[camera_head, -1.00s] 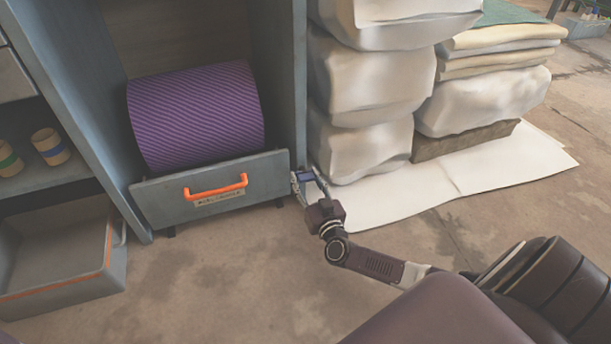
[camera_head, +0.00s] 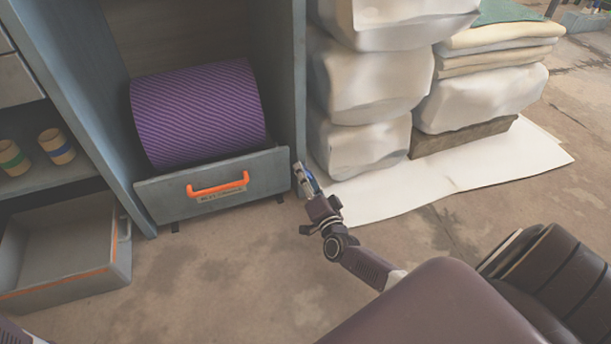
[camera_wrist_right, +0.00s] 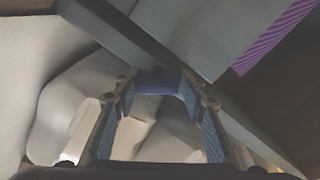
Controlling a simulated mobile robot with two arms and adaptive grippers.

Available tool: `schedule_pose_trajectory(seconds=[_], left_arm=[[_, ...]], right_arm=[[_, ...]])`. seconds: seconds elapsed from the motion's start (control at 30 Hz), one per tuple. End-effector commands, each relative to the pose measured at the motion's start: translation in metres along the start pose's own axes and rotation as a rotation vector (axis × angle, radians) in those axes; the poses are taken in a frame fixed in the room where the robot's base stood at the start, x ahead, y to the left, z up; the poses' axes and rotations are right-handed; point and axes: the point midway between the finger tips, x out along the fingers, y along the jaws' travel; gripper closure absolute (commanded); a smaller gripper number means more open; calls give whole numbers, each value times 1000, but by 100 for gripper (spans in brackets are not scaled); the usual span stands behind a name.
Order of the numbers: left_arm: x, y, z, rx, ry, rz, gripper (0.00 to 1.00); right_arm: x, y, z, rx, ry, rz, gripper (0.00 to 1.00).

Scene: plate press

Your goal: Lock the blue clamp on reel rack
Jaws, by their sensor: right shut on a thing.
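The reel rack (camera_head: 300,80) is a grey-blue cabinet with a purple striped reel (camera_head: 198,112) behind its low front panel (camera_head: 258,178). The blue clamp (camera_wrist_right: 158,82) shows in the right wrist view as a dark blue bar between my fingertips, at the rack's edge. My right gripper (camera_head: 304,177) is shut on it, beside the right end of the front panel, low by the rack's right post. In the head view the fingers mostly hide the clamp. My left gripper is out of view.
An orange handle (camera_head: 218,186) sticks out from the front panel. Stacked white sacks (camera_head: 366,85) stand close on the right, by a white sheet (camera_head: 440,177) on the floor. An open grey bin (camera_head: 122,262) lies at lower left.

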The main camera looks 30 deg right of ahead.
Motion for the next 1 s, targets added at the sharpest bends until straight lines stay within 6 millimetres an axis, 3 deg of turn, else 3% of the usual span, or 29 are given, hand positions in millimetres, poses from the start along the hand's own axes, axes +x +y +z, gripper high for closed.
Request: schedule_pose_trajectory(seconds=[0.03,0.5,1.0], left_arm=[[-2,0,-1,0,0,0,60],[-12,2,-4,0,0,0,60],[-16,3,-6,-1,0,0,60]], right_arm=[[0,9,-4,45,7,13,86],[-1,10,-3,441,7,14,86],[0,9,-3,615,7,14,86]])
